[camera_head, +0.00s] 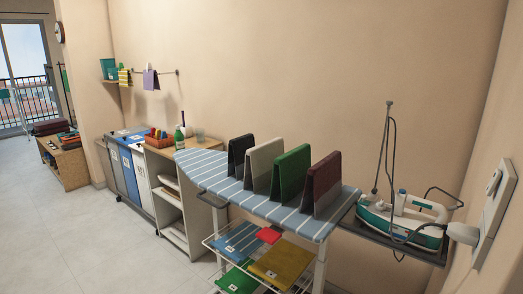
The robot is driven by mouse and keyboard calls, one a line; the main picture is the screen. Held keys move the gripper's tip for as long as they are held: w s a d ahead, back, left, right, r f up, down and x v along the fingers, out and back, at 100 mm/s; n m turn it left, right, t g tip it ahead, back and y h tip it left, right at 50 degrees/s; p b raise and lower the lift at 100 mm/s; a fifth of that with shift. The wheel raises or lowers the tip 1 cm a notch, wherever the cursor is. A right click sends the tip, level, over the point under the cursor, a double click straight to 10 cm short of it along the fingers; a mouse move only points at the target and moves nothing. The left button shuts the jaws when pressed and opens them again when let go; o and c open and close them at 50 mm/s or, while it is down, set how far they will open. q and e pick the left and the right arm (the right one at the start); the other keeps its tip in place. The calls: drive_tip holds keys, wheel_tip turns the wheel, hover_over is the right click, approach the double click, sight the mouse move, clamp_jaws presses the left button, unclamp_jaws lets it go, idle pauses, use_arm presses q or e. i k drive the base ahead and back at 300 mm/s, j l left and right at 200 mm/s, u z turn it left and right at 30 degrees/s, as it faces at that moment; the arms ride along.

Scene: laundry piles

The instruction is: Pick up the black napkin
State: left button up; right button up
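A black folded napkin (239,156) stands upright on the blue-and-white striped ironing board (203,171). It is the leftmost in a row of standing folded cloths. To its right stand a cream cloth (263,163), a green cloth (290,172) and a dark red cloth (322,182), with small gaps between them. Neither of my grippers shows in the head view.
A steam iron (400,217) with cords rests on a dark shelf at the board's right end. Below the board, a wire rack (213,244) holds folded cloths. A cabinet (187,192) with bottles and a basket stands behind left. Floor (80,235) at left is clear.

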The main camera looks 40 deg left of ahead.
sight(238, 147)
drive_tip(key=j+z, duration=0.35)
drive_tip(key=j, duration=0.45)
drive_tip(key=k+j+z, duration=0.1)
drive_tip(key=j+z, duration=0.25)
drive_tip(key=j, duration=0.9)
drive_tip(key=k+j, duration=0.15)
drive_tip(key=j, duration=0.3)
drive_tip(key=j+z, duration=0.1)
drive_tip(key=j, duration=0.4)
drive_tip(key=k+j, duration=0.15)
drive_tip(key=j, duration=0.35)
drive_tip(key=k+j+z, duration=0.1)
drive_tip(key=j, duration=0.4)
